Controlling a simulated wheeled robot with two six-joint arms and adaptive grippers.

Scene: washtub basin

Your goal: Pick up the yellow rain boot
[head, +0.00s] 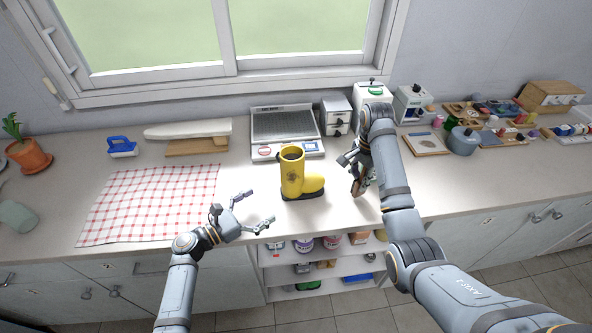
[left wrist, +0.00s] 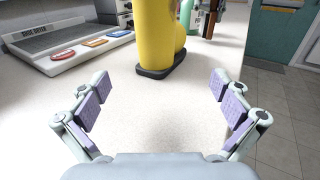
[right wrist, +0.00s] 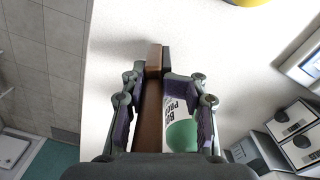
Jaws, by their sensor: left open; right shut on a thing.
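The yellow rain boot (head: 291,176) stands upright on the pale counter with its toe to the right. Its lower part and dark sole also show in the left wrist view (left wrist: 158,40). My left gripper (head: 262,206) is open and empty, in front and left of the boot. Its spread fingers frame bare counter before the boot in the left wrist view (left wrist: 160,85). My right gripper (head: 358,172) is right of the boot, shut on a brown wooden block (right wrist: 153,100) with a dark strip along it.
A red-checked cloth (head: 150,203) lies left. A grey scale-like device (head: 285,128) stands behind the boot. Small white boxes (head: 336,115) and several trays (head: 425,143) stand back right. A potted plant (head: 28,155) is far left. Open shelves (head: 325,268) are below the counter's front edge.

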